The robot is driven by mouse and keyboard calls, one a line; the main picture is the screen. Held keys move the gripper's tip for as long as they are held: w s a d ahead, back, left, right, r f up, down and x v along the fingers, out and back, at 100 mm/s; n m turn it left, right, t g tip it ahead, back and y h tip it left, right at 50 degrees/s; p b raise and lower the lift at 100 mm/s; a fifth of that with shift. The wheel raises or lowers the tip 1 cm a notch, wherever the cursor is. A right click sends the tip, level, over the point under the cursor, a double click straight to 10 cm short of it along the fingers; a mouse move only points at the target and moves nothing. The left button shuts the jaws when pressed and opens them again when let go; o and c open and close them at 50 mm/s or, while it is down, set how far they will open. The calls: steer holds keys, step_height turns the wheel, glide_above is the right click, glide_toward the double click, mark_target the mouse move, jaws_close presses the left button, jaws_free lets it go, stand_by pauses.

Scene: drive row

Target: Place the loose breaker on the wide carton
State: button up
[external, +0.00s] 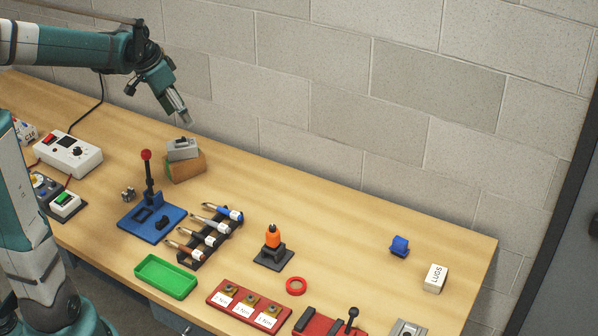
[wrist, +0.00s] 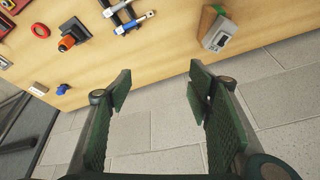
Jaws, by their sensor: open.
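The loose breaker (external: 182,152), a light grey block with a dark switch on top, sits on the brown wide carton (external: 187,169) near the wall. The carton has a green patch at its left edge. My gripper (external: 186,119) is above the breaker and apart from it, with nothing between its fingers. In the wrist view my gripper (wrist: 160,84) shows two spread dark green fingers. The breaker (wrist: 220,37) is at the upper right there, beyond the right finger, with part of the carton (wrist: 207,20) behind it.
A blue stand with a red-knobbed lever (external: 151,215) and a rack of screwdrivers (external: 210,234) stand in front of the carton. A white control box (external: 68,154) is to the left. The block wall is close behind.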

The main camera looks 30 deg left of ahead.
steer(key=s+d+n+t, duration=0.1)
steer(key=s+d, duration=0.4)
steer(key=s, duration=0.3)
steer(key=s+d+n+t, duration=0.1)
steer(key=s+d+n, duration=0.1)
steer(key=s+d, duration=0.3)
steer(key=s+d+n+t+y, duration=0.1)
steer(key=s+d, duration=0.4)
steer(key=s, duration=0.7)
steer(key=shift+s+d+r+n, duration=0.3)
steer(key=shift+s+r+n, duration=0.1)
steer(key=shift+n, duration=0.1)
